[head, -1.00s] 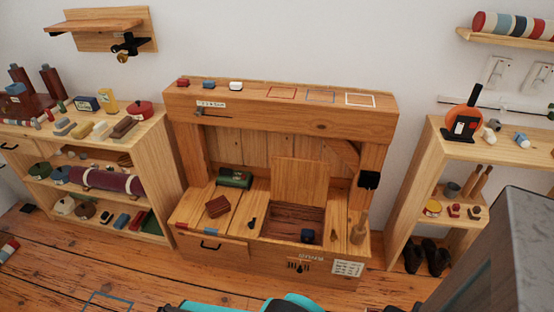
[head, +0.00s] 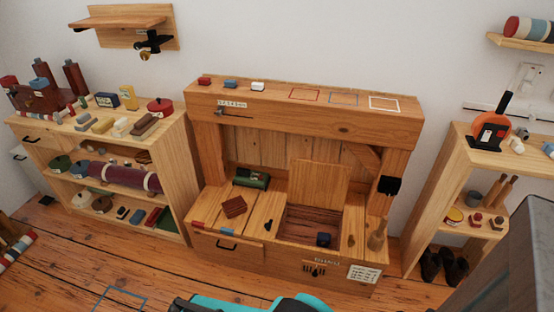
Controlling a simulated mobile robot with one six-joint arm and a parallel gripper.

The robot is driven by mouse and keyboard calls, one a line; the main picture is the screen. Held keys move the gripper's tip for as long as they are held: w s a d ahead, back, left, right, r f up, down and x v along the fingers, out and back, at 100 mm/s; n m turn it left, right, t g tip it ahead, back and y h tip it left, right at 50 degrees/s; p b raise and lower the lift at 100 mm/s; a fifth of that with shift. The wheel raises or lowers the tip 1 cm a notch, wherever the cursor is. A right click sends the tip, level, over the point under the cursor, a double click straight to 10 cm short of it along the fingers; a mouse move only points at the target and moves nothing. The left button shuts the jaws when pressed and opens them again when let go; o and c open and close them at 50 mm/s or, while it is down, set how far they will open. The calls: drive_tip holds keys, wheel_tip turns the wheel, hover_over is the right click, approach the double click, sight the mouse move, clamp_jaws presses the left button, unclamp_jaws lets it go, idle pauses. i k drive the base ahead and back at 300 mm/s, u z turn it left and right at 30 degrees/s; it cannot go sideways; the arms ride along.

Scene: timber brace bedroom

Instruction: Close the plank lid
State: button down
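The plank lid (head: 319,188) stands raised at the back edge of an open compartment (head: 312,221) in the wooden bench (head: 262,225). The compartment's dark wooden inside shows, with a small dark blue object (head: 323,239) in its front right part. At the bottom edge of the head view, a teal and black part of my arm shows in front of the bench. My gripper's fingers cannot be made out there.
A green box (head: 252,178) and a brown block (head: 234,207) rest on the bench top left of the compartment. A wooden mallet-like tool (head: 378,236) stands at its right. Shelves (head: 180,190) flank the bench. Plank floor lies in front.

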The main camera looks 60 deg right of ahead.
sight(310, 182)
drive_tip(key=i, duration=0.9)
drive_tip(key=z, duration=0.05)
